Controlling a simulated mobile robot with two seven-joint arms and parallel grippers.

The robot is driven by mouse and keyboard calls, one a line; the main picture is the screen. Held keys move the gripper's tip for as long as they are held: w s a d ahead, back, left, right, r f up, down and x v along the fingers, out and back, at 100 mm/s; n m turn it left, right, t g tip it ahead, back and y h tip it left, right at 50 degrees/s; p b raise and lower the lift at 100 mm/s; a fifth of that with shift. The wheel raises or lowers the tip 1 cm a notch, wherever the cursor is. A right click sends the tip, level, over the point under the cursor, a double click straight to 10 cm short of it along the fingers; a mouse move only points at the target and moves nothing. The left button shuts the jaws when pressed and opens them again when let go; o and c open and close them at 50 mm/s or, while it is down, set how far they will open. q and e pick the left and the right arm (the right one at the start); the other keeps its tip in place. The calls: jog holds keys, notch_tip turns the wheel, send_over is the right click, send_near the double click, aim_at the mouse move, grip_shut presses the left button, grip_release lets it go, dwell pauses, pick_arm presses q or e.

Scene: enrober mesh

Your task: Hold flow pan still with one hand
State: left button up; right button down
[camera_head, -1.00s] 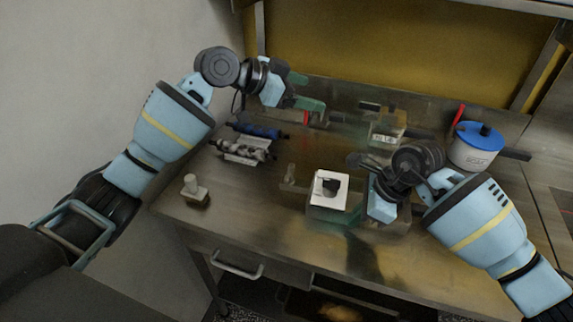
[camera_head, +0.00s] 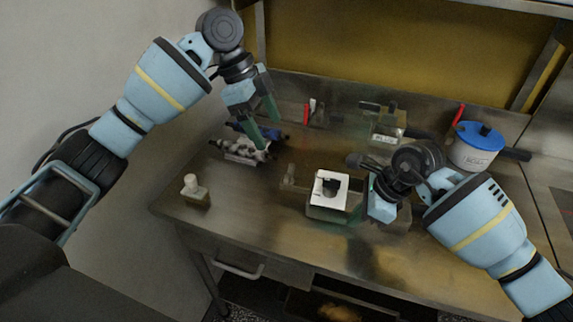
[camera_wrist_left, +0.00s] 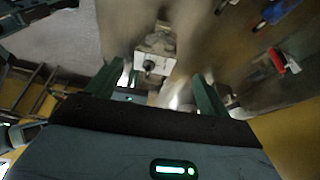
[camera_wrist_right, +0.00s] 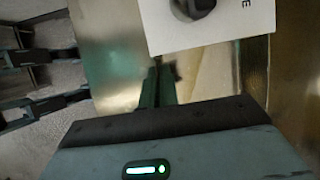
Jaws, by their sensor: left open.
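A clear box with a white top plate and a black round part (camera_head: 328,197) stands near the middle of the bench. I take it for the flow pan, but its name cannot be read. My right gripper (camera_head: 355,213) is low at the box's right side. In the right wrist view its fingers (camera_wrist_right: 158,88) are close together, just below the white plate (camera_wrist_right: 215,40); whether a thin wall is between them is hidden. My left gripper (camera_head: 275,125) is open and empty, pointing down by the rollers (camera_head: 240,150). Its spread fingers show in the left wrist view (camera_wrist_left: 165,90).
A white-capped bottle (camera_head: 195,190) stands at the left front. A blue-lidded white tub (camera_head: 475,148) is at the right back. A clear box (camera_head: 388,125) and a red upright item (camera_head: 306,113) are at the back.

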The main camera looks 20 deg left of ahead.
aim_at(289, 171)
pick_arm(q)
jog(key=x, duration=1.1)
jog(key=shift+d+f, duration=0.2)
jog(key=shift+f, duration=0.15)
jog(key=c, duration=1)
